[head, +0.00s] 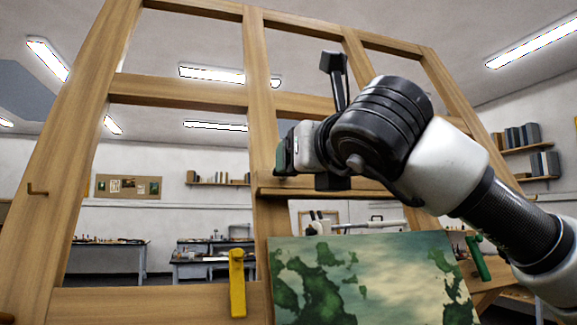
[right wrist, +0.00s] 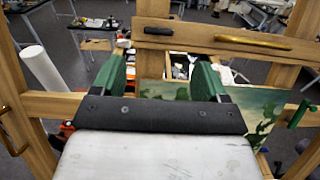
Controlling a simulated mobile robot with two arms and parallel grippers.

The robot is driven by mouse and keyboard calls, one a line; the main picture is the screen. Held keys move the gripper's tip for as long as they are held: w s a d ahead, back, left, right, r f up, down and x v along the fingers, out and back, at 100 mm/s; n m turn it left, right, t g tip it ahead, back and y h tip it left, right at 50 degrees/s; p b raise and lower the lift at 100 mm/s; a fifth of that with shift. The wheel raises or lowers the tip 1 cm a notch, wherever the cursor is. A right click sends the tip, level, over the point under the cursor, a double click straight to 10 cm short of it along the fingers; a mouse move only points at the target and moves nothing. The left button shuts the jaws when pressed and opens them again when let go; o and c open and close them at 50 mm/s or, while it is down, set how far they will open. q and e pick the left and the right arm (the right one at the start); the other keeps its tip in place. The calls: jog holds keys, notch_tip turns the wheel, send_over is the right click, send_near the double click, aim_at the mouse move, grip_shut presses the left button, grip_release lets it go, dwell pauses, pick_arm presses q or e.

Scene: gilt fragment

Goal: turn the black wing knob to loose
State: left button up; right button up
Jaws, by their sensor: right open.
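I cannot pick out the black wing knob with certainty in either view. My right gripper (head: 281,158) is in front of the wooden frame in the head view, by the middle post. Its green fingers are apart and empty in the right wrist view (right wrist: 161,62), with the rail beyond them. My right arm hides part of the frame. My left gripper is in neither view.
A green painted canvas (head: 372,280) stands below my right arm. A yellow handle (head: 237,282) is on the lower rail, and a green handle (head: 478,258) is right of the canvas. A brass hook (head: 38,190) is on the left post. A white roll (right wrist: 45,70) stands at left.

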aim_at(285, 174)
jog(key=p+x, duration=0.4)
jog(key=x, duration=0.5)
jog(key=shift+w+a+p, duration=0.15)
jog(key=shift+p, duration=0.15)
jog(key=shift+f, duration=0.15)
jog(key=shift+c, duration=0.3)
jog(key=c, duration=0.9)
jog(key=shift+o, duration=0.2)
